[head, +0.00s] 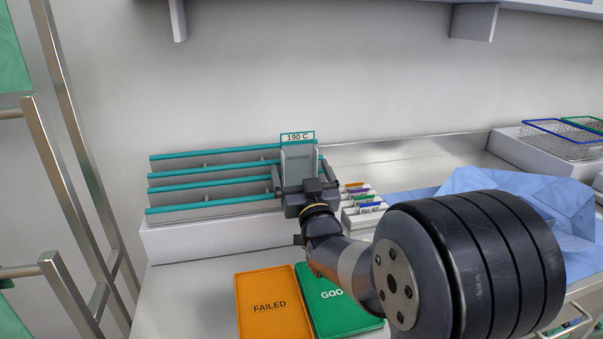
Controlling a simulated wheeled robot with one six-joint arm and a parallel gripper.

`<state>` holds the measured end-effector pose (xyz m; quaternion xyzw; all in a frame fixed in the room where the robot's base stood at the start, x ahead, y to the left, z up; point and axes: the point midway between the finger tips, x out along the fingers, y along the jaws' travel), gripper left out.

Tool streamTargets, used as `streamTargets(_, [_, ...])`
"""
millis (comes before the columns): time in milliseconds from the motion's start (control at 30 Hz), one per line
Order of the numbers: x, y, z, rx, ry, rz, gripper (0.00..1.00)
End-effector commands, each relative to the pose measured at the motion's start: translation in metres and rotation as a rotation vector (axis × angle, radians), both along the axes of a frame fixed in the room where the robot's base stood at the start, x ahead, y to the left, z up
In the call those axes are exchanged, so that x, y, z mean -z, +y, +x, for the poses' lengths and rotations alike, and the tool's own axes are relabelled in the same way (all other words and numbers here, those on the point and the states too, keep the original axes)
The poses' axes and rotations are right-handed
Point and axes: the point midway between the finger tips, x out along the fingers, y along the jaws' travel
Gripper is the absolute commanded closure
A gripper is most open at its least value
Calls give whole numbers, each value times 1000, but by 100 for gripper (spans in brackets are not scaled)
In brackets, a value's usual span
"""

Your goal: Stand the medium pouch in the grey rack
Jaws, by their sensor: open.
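A grey rack (210,207) with several teal-edged rails stands on a pale block at the back left of the counter. A grey, flat, upright pouch (298,162) stands at the rack's right end. I cannot tell its size class. A teal-framed plate reading "190 C" (297,136) shows at its top; whether it belongs to the pouch is unclear. My gripper (299,180) is open, with one finger on each side of the pouch's lower part. The gripper body hides the pouch's bottom edge, so its seating in the rack is hidden.
An orange FAILED tray (268,306) and a green GOOD tray (335,295) lie in front. Small tabbed cards (362,206) stand right of my gripper. A blue wrap (510,196) and a wire basket (560,138) are at the right. A metal-railed frame (62,165) stands left.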

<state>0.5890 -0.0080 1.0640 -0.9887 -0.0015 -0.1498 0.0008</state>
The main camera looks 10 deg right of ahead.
Motion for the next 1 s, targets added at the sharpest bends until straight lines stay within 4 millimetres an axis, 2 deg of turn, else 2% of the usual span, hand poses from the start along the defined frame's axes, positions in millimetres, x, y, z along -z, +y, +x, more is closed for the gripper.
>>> streamTargets(133, [2,0,-4,0,1,0,5])
streamTargets(233, [6,0,-16,0,1,0,5])
streamTargets(500, [21,0,-66,1,-1,0,5])
streamTargets(700, [29,-1,-93,1,-1,0,5])
streamTargets(1000, [32,0,-104,0,0,0,5])
